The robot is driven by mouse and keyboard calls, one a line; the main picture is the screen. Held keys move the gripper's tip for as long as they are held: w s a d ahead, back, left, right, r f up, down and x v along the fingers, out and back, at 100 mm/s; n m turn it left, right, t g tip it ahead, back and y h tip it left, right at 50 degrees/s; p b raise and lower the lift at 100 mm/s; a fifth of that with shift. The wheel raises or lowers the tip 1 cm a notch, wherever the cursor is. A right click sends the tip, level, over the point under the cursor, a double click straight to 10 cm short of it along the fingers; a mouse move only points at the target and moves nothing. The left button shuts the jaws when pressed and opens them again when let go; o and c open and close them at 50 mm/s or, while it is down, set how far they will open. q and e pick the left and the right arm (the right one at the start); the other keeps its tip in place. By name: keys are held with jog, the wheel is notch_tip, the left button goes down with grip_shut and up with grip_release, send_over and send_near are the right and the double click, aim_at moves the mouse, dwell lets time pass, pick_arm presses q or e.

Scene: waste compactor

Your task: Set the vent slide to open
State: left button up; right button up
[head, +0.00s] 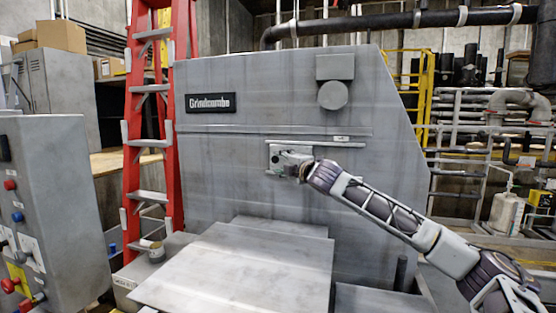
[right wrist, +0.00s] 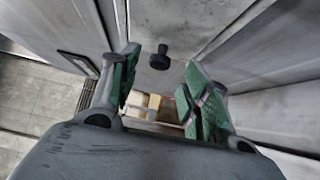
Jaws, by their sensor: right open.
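The vent slide is a pale plate (head: 352,155) with a rail frame and a small label on the front of the grey compactor (head: 240,200). My right gripper (head: 277,160) is at the left part of this plate and hides some of it. In the right wrist view, a black knob (right wrist: 160,57) stands out from a grey surface, ahead of my open right gripper (right wrist: 159,82). The knob appears between the two green-padded fingers, with clear space on both sides. Whether the fingertips reach around it in depth, I cannot tell. My left gripper is not in view.
A red ladder (head: 160,110) stands left of the compactor. A grey control cabinet (head: 55,200) with buttons is at the far left. A sloping grey panel (head: 250,265) lies below the slide. Pipes (head: 480,130) and yellow rails fill the right side.

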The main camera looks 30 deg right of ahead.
aim_at(276, 160)
jog(key=shift+w+d+p, duration=0.15)
jog(key=shift+w+p, duration=0.45)
jog(key=shift+w, duration=1.2)
grip_shut()
